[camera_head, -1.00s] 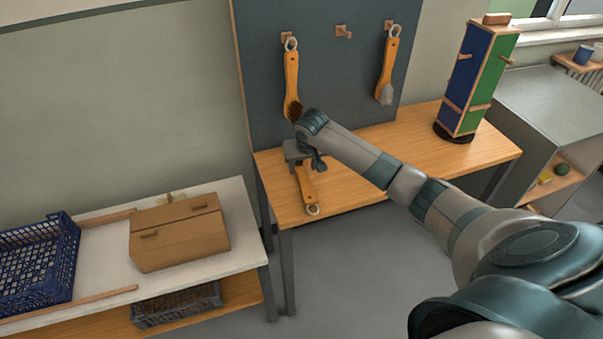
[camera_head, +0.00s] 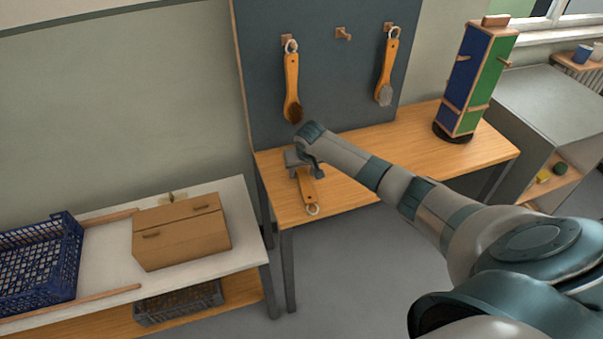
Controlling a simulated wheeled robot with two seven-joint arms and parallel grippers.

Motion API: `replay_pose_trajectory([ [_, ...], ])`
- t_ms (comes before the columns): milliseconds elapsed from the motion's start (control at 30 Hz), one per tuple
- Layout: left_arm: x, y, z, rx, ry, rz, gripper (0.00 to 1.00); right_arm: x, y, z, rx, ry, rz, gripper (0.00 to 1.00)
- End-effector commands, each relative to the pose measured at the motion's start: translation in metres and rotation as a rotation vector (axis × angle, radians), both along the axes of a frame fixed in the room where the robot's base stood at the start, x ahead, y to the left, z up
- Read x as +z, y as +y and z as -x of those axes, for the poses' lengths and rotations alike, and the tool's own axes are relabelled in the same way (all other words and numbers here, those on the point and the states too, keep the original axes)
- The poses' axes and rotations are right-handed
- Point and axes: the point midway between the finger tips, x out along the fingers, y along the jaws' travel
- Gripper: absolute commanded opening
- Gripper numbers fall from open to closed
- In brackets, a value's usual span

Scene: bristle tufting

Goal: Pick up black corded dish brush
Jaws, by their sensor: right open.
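A brush with an orange wooden handle and a pale ring (camera_head: 309,198) lies on the wooden table, its ring end toward the front edge. Its head is hidden under my right gripper, so its bristle colour and any cord cannot be seen. My right gripper (camera_head: 305,174) is open, pointing down over the brush's far part. Whether its fingers touch the brush cannot be told. Two similar brushes hang on the dark board: one with dark brown bristles (camera_head: 291,85) at left, one with grey bristles (camera_head: 387,70) at right. My left gripper is not in view.
The table (camera_head: 420,145) is mostly clear. A blue and green tower (camera_head: 477,80) stands on its right end. An empty peg (camera_head: 343,34) sits between the hanging brushes. On the left bench are a cardboard box (camera_head: 180,235) and a blue crate (camera_head: 40,262).

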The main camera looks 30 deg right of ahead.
Motion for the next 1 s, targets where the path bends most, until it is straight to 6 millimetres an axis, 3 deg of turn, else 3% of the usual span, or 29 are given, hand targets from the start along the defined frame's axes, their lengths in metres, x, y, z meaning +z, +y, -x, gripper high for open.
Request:
replay_pose_trajectory([
  [333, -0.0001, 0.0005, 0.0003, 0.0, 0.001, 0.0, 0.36, 0.0001, 0.0002, 0.0001, 0.0, 0.0, 0.0, 0.46],
  [500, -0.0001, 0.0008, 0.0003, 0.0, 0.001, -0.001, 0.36, 0.0001, 0.0002, 0.0002, 0.0, 0.0, 0.0, 0.06],
  [533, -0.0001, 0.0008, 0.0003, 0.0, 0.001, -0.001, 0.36, 0.0001, 0.0002, 0.0002, 0.0, 0.0, 0.0, 0.01],
  [1000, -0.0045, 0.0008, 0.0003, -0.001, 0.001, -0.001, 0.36, 0.0022, 0.0007, 0.0012, 0.0, -0.001, -0.001, 0.01],
])
